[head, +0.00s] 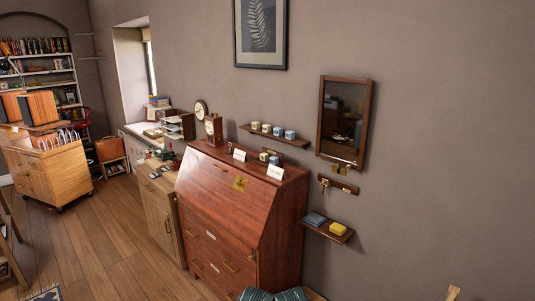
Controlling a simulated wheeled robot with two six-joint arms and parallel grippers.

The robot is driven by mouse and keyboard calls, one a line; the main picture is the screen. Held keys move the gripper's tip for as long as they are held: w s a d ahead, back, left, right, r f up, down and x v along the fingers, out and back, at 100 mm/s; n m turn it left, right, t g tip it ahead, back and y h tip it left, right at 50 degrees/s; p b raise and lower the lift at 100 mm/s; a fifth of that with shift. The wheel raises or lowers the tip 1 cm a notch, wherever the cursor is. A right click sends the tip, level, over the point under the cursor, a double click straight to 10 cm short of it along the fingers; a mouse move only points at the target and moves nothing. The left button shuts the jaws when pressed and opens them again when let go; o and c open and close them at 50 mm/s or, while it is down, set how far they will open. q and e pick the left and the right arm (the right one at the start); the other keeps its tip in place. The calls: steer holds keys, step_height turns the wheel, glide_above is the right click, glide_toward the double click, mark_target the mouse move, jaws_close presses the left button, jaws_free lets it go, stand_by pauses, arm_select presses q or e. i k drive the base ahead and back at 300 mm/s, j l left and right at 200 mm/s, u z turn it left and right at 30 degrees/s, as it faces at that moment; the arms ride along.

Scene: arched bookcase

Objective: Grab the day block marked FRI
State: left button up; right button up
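Several small blocks sit in a row on a narrow wall shelf (297,143) above the desk. The left pair, a pale block (256,126) and another pale block (267,128), is cream. Any lettering is too small to read, so I cannot tell which block is marked FRI. Neither of my grippers is in view.
Wooden floor (100,245) is open at left.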

mark_target(264, 156)
steer(key=i+j+z, duration=0.1)
steer(key=i+j, duration=0.15)
steer(key=i, duration=0.25)
steer(key=i+j+z, duration=0.1)
steer(key=i+j, duration=0.2)
steer(key=i, duration=0.2)
steer(key=i+j+z, duration=0.1)
steer(key=i+j, duration=0.25)
steer(key=i, duration=0.1)
